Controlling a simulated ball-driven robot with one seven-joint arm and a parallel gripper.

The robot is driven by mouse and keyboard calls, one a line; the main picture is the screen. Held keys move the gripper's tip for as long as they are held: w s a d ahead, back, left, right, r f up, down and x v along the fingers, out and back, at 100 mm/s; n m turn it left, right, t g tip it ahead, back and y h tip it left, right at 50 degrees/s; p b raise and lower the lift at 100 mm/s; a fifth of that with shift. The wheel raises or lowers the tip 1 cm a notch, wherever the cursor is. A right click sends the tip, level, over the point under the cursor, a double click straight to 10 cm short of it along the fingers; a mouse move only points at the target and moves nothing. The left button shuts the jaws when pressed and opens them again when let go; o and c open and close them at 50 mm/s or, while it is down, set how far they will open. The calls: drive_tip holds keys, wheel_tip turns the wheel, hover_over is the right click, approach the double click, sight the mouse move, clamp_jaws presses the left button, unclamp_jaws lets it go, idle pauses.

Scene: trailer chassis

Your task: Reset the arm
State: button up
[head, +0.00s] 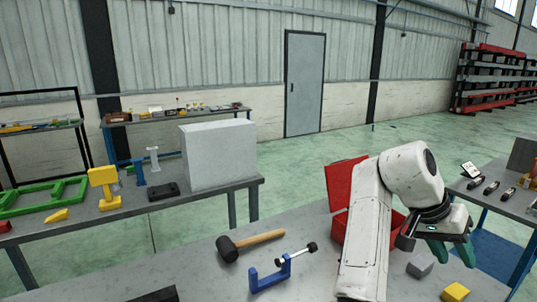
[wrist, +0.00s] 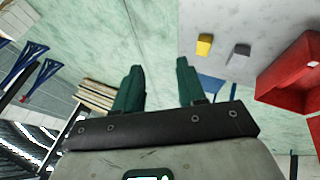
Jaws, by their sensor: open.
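My gripper (head: 452,252) is at the right of the head view, at the end of my white arm, above the right end of the near table (head: 200,268). In the wrist view its two green fingers (wrist: 158,82) stand apart with nothing between them. It is open and empty. My arm is raised and bent, and it hides part of the red toolbox (head: 341,184), whose lid is up.
A hammer (head: 250,242), a blue clamp (head: 275,275), a grey block (head: 420,266) and a yellow block (head: 455,291) lie on the near table. A second table (head: 215,190) behind holds a large white box (head: 218,155) and green frames (head: 45,196). Open floor lies beyond.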

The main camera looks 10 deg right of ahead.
drive_tip(key=s+f+n+t, duration=0.1)
drive_tip(key=s+f+n, duration=0.1)
drive_tip(key=s+f, duration=0.35)
drive_tip(key=s+f+n+t, duration=0.1)
drive_tip(key=s+f+n, duration=0.1)
drive_tip(key=f, duration=0.7)
drive_tip(key=s+f+n+t, duration=0.1)
drive_tip(key=s+f+n, duration=0.1)
drive_tip(key=s+f, duration=0.35)
drive_tip(key=s+a+f+n+y, duration=0.5)
drive_tip(key=s+a+f, duration=0.7)
drive_tip(key=s+a, duration=0.3)
drive_tip(key=shift+n+t+y, duration=0.3)
drive_tip(key=shift+t+y, duration=0.1)
drive_tip(key=shift+y, duration=0.2)
drive_tip(key=shift+d, duration=0.15)
